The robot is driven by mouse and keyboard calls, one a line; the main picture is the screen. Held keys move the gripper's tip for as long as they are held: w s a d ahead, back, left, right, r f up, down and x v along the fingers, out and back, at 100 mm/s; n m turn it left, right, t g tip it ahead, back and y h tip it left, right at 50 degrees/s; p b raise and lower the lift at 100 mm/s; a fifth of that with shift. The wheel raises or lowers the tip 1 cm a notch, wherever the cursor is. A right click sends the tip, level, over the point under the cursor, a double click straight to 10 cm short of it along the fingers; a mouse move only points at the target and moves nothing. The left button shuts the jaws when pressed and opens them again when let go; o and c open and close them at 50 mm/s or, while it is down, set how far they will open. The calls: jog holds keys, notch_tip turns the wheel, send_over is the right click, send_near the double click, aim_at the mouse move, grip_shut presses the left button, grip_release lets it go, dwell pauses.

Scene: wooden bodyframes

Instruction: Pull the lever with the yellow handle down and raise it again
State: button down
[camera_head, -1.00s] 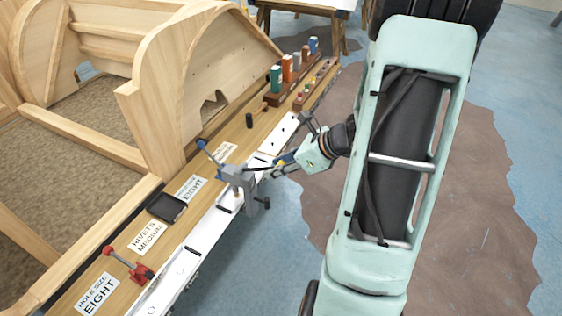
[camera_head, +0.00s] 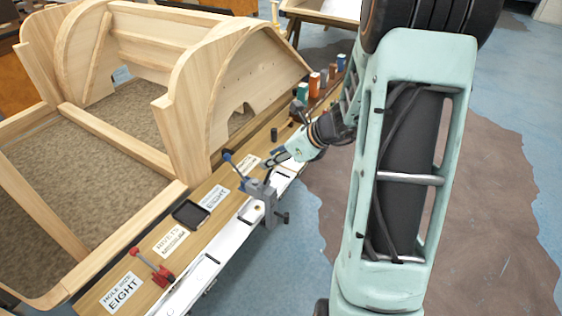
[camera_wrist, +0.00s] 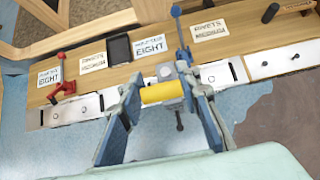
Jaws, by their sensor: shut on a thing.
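The yellow handle (camera_wrist: 161,92) is a short cylinder lying crosswise between my gripper's blue fingers in the wrist view. My gripper (camera_head: 273,159) is shut on it. The handle belongs to a grey metal press (camera_head: 262,191) clamped at the bench edge, which also shows behind the handle in the wrist view (camera_wrist: 187,72). In the head view my gripper is just above and beyond the press, and the yellow is not clearly visible. The link between handle and press is mostly hidden.
A red-handled tool (camera_head: 153,267) and a black tray (camera_head: 190,212) are on the bench to the left. Labels lie along the wooden bench top. Wooden body frames (camera_head: 198,120) stand behind. Coloured containers (camera_head: 314,83) stand at the far end. Open blue floor lies in front.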

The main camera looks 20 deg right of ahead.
jog(key=shift+w+a+r, duration=0.15)
jog(key=shift+w+a, duration=0.3)
jog(key=shift+a, duration=0.05)
jog(key=c, duration=1.4)
grip_release()
jog(key=shift+d, duration=0.15)
jog(key=shift+s+d+r, duration=0.15)
jog(key=v, duration=1.1)
